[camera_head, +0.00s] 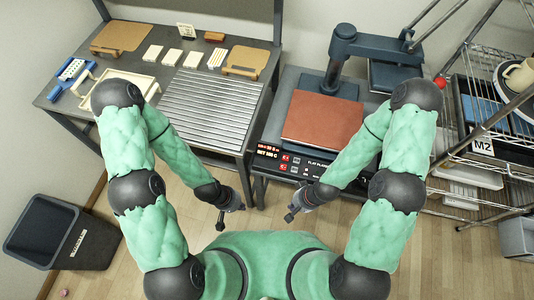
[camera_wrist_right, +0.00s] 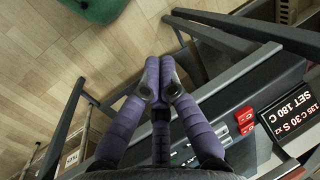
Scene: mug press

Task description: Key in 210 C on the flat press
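The flat press (camera_head: 322,120) stands right of centre with a red-brown pad and a dark upper arm swung back. Its front panel (camera_head: 300,163) has dark displays with orange and white text and red keys.
A slatted bench (camera_head: 208,110) at left holds boards, white blanks and a blue tool (camera_head: 70,72). A wire rack (camera_head: 480,110) with a mug and a bin marked M2 stands at right. A dark waste bin (camera_head: 65,235) is on the floor at left.

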